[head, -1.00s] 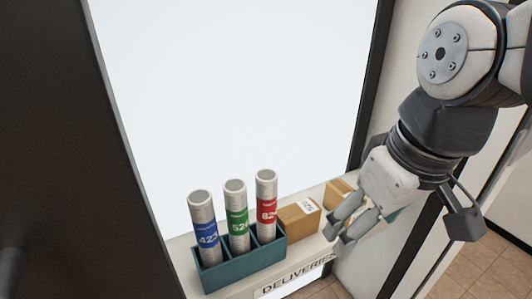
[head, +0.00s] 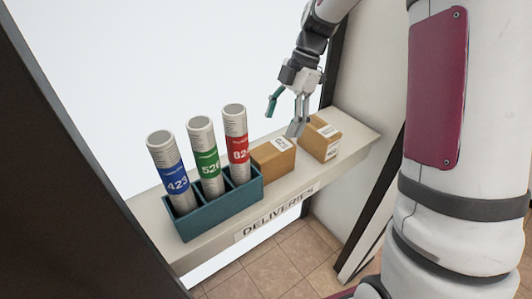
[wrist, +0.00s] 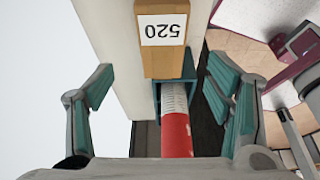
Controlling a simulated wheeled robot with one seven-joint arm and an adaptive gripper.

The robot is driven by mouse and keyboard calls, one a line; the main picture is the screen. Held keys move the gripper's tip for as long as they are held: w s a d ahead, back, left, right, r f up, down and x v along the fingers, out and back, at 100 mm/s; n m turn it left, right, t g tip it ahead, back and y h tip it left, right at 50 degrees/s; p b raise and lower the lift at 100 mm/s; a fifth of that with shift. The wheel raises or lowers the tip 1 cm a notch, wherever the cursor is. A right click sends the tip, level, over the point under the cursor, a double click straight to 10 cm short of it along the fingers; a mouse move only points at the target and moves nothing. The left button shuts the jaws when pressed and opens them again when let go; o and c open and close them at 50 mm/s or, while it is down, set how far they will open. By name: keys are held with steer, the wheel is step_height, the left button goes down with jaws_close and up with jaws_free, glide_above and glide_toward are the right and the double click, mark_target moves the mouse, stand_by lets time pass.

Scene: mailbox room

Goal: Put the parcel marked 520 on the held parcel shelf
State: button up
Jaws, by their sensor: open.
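The parcel marked 520 (wrist: 162,60) is a brown box with a white label. In the wrist view it shows upside down, at the top between my finger pads. It is the parcel beside the teal rack in the head view (head: 273,162), resting on the ledge labelled DELIVERIES (head: 218,232). My gripper (head: 285,113) is open and empty, above the ledge near the parcels. In the wrist view, its fingers (wrist: 160,92) stand wide apart, with no contact on the parcel. No label for a held parcel shelf is visible.
A second brown parcel (head: 321,140) sits to the right, close to the first. A dark frame edge borders the left.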

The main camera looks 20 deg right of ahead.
mark_target(272, 147)
steer(key=shift+w+f, duration=0.15)
steer(key=shift+f, duration=0.25)
steer(key=x, duration=0.8)
steer(key=shift+s+d+x, duration=0.1)
steer(key=shift+d+x, duration=0.05)
steer(key=shift+x, duration=1.2)
steer(key=shift+s+d+x, duration=0.1)
steer(key=shift+d+x, duration=0.05)
steer(key=shift+x, duration=1.2)
steer(key=shift+f+b, duration=0.25)
steer(key=shift+b, duration=0.15)
steer(key=shift+c, duration=0.3)
steer(key=c, duration=1.6)
steer(key=shift+r, duration=0.25)
